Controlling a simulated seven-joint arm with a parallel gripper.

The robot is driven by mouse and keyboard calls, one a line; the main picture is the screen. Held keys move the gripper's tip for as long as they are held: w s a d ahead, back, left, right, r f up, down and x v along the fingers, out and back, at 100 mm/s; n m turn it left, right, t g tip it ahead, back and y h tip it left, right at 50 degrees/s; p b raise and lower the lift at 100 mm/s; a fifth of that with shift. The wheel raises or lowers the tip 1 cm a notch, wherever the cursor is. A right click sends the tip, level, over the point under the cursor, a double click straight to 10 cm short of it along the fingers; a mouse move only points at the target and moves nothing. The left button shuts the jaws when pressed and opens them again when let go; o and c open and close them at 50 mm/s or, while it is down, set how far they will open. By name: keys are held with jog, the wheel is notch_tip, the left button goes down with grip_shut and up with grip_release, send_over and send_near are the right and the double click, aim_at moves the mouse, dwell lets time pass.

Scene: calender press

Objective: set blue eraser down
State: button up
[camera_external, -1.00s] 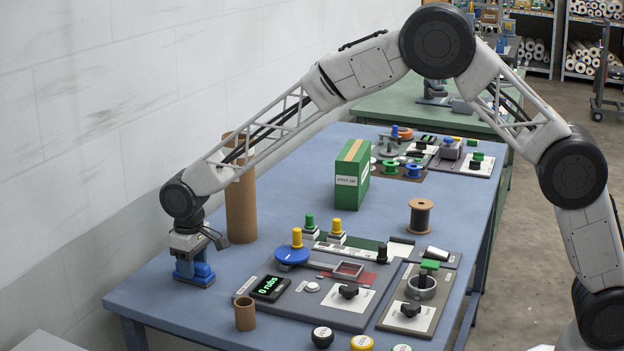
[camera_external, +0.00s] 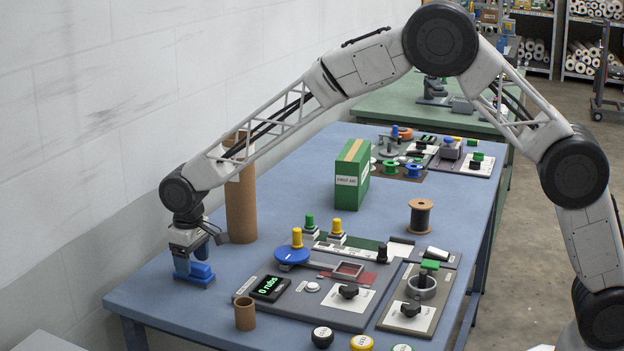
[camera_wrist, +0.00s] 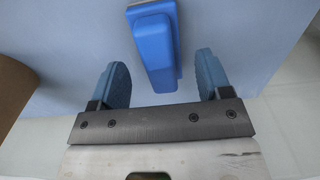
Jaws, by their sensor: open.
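The blue eraser (camera_wrist: 155,50) lies on the blue table (camera_wrist: 225,25), seen between and ahead of my finger tips in the wrist view. In the external view the eraser (camera_external: 201,274) is at the table's left edge, directly below and beside my gripper (camera_external: 188,270). My gripper (camera_wrist: 160,84) is open in the wrist view, with a blue finger on each side and a gap to the eraser on both sides. The fingers do not visibly touch it.
A tall brown cardboard tube (camera_external: 241,205) stands close behind my gripper. A short brown tube (camera_external: 245,314) and the press panel with its counter display (camera_external: 270,288) lie to the right. A green box (camera_external: 350,175) stands farther back. Table around the eraser is clear.

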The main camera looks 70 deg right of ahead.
aim_at(195, 264)
notch_tip(195, 264, up, 11)
jog(key=shift+f, duration=0.15)
dwell(0.4)
dwell(0.4)
jog(key=s+d+r, duration=0.3)
jog(key=s+r, duration=0.2)
jog(key=s, duration=0.5)
jog(key=s+d+r+t, duration=0.1)
jog(key=s+d+r, duration=0.2)
jog(key=s+r, duration=0.5)
jog(key=s+d+r, duration=0.3)
jog(key=s, duration=0.9)
jog(key=s+d+f, duration=0.2)
jog(key=s, duration=1.4)
jog(key=s+d+f+t, duration=0.1)
jog(key=s+d+f, duration=0.1)
jog(key=s, duration=1.5)
jog(key=shift+d+f+t, duration=0.2)
jog(key=shift+f+t, duration=0.1)
jog(key=shift+f, duration=0.05)
